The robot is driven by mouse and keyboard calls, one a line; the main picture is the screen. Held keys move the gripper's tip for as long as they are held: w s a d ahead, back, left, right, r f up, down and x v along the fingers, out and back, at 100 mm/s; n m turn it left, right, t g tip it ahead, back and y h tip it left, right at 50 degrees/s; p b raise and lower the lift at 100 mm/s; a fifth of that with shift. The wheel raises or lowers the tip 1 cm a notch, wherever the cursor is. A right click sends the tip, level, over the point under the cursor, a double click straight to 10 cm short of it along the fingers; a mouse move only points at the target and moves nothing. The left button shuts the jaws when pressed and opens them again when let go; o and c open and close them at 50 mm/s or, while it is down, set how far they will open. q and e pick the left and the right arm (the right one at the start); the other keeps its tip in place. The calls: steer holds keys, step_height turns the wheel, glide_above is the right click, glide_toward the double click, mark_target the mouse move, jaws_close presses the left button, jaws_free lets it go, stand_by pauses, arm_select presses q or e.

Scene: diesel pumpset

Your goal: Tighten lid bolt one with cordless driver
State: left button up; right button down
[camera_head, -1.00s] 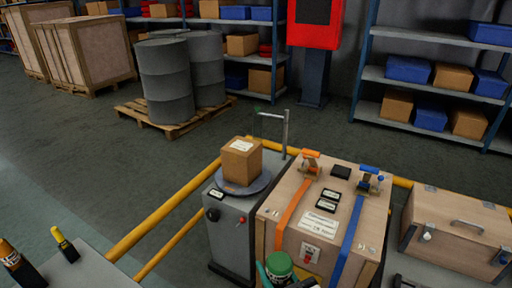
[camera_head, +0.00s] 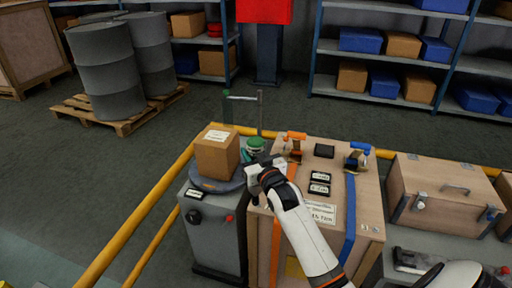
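My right gripper (camera_head: 262,170) reaches in from the lower right over the left edge of the wooden crate (camera_head: 360,197). It appears shut on a green and dark tool, seemingly the cordless driver (camera_head: 255,145), whose round green end shows just beyond the fingers. The driver's tip is hidden. The crate lid carries an orange strap with a buckle (camera_head: 294,138), a blue strap with a buckle (camera_head: 357,157), black tiles and a white label. I cannot make out lid bolt one; my arm covers part of the lid. My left gripper is not in view.
A cardboard box (camera_head: 217,153) sits on a round plate atop a grey cabinet (camera_head: 215,236), close left of my gripper. A metal post (camera_head: 260,112) stands behind. A latched wooden case (camera_head: 445,194) is at right. Yellow rails (camera_head: 140,220) run along the left and back.

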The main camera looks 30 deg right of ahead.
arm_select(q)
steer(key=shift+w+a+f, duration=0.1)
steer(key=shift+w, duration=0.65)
arm_select(e)
steer(key=shift+w+d+r+h, duration=0.15)
steer(key=shift+w+d+r, duration=0.3)
steer(key=shift+w+d, duration=0.15)
steer(key=shift+w+d+r+h, duration=0.15)
steer(key=shift+w+d+r, duration=0.3)
steer(key=shift+d, duration=0.15)
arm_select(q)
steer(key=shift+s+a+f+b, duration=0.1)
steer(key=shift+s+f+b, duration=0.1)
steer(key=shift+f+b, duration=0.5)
arm_select(e)
step_height(320, 180, down, 5)
steer(key=shift+r, duration=0.2)
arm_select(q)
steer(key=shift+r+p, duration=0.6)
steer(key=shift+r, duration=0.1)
arm_select(e)
steer(key=shift+s+r, duration=0.1)
